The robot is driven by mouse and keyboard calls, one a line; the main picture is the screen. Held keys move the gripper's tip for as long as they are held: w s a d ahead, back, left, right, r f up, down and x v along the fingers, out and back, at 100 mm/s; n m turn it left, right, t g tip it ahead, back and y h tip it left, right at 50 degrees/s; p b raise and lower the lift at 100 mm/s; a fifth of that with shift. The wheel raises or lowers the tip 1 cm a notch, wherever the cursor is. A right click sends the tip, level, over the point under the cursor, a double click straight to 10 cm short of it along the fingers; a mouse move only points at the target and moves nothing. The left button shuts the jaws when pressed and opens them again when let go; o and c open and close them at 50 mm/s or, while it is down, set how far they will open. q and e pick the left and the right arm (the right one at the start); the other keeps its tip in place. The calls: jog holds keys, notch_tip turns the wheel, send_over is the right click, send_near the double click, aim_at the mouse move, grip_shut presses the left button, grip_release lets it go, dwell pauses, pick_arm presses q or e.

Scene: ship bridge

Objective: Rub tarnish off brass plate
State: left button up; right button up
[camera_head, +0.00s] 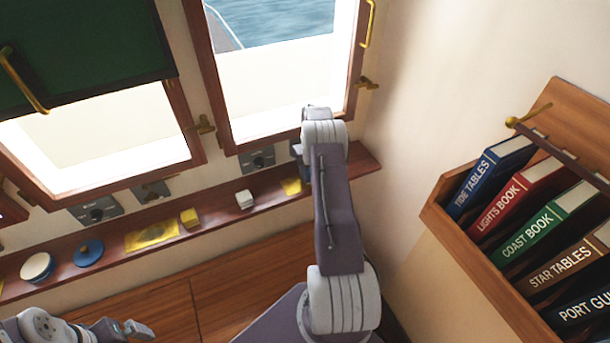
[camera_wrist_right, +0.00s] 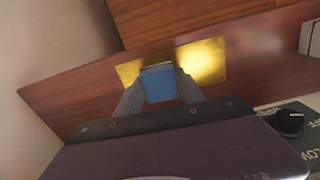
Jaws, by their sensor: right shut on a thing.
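The brass plate (camera_wrist_right: 205,62) lies on the wooden ledge in the right wrist view, bright gold where it shows. In the head view only a small yellow part of it (camera_head: 292,187) shows beside my right arm. My right gripper (camera_wrist_right: 159,88) is shut on a blue block-like pad (camera_wrist_right: 158,81). The pad is over the plate and hides its middle; I cannot tell whether they touch. In the head view my right arm hides this gripper's fingers. My left gripper (camera_head: 138,330) is low at the left, away from the ledge, and its opening is unclear.
The ledge (camera_head: 215,212) also holds a white block (camera_head: 245,199), a yellow block (camera_head: 189,218), a flat yellow piece (camera_head: 152,235), a blue disc (camera_head: 88,253) and a round white-topped tin (camera_head: 37,267). A book rack (camera_head: 480,260) stands at the right. Windows are behind the ledge.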

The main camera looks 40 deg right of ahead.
jog(key=shift+s+d+f, duration=0.1)
jog(key=shift+s+d, duration=0.2)
jog(key=shift+d, duration=0.5)
